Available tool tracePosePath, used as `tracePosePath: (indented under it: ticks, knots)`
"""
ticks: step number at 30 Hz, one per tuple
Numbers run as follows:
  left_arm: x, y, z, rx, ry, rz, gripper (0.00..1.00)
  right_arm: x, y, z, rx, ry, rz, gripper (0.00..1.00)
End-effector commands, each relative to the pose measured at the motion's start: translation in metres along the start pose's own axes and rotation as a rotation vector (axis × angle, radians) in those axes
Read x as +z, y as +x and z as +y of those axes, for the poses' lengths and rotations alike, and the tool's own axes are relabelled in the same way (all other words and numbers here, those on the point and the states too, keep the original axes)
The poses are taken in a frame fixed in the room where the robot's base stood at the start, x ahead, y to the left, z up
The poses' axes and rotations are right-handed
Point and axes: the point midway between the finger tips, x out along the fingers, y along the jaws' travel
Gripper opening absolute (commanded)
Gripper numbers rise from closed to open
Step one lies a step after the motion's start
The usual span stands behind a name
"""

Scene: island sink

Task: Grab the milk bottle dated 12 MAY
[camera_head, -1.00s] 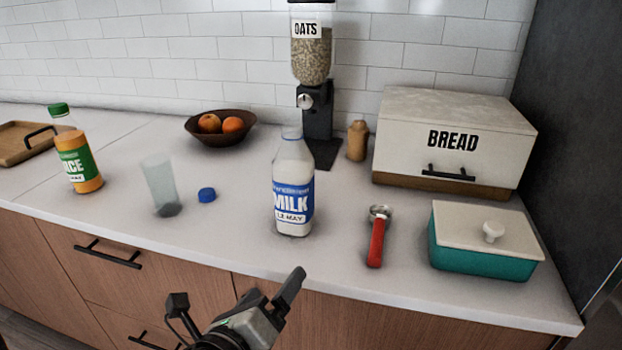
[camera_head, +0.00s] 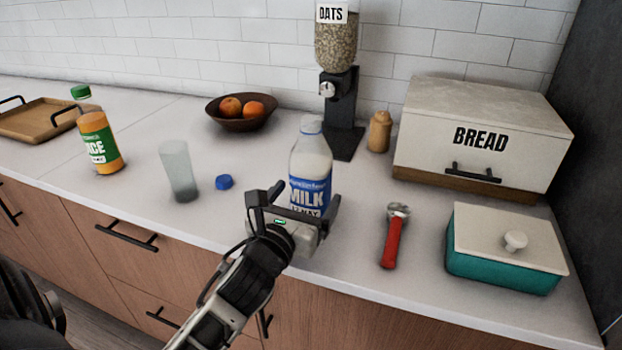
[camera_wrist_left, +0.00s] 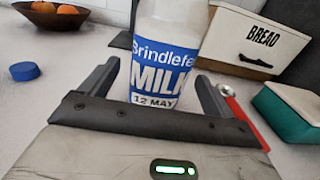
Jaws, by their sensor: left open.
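The milk bottle (camera_head: 311,165) stands upright on the counter, capless, with a blue label. In the left wrist view the bottle (camera_wrist_left: 165,60) reads "12 MAY" and stands between the two fingers, towards their tips. My left gripper (camera_head: 300,200) is open at the near side of the bottle, and its body hides the bottle's lower part in the head view. The left gripper's fingers (camera_wrist_left: 158,85) reach to either side of the bottle; I cannot tell whether they touch it. My right gripper is not in view.
A red-handled tool (camera_head: 392,240), teal dish (camera_head: 503,265) and bread box (camera_head: 480,135) are right. The oats dispenser (camera_head: 340,95) is behind.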

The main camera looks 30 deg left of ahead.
Motion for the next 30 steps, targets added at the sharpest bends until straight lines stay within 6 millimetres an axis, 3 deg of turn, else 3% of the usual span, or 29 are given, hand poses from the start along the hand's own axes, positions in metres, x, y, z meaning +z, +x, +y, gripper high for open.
tracePosePath:
  ticks: [5,12,21,22,27,30]
  knots:
    - [0.001,0.014,0.001,0.001,-0.001,-0.002,0.88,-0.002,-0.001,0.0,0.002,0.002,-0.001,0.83]
    - [0.0,0.048,0.001,-0.001,-0.002,-0.001,0.88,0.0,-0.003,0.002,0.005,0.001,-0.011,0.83]
    - [-0.001,0.055,0.001,-0.001,0.0,0.001,0.88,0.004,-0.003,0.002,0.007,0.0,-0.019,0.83]
    - [-0.001,0.055,0.001,-0.001,0.0,0.001,0.86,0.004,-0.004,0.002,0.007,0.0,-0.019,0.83]
    - [-0.001,0.054,0.001,-0.001,-0.001,0.001,0.4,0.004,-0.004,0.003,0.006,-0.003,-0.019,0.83]
    - [-0.001,0.054,0.001,-0.002,-0.001,0.0,0.4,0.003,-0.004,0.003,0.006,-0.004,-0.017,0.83]
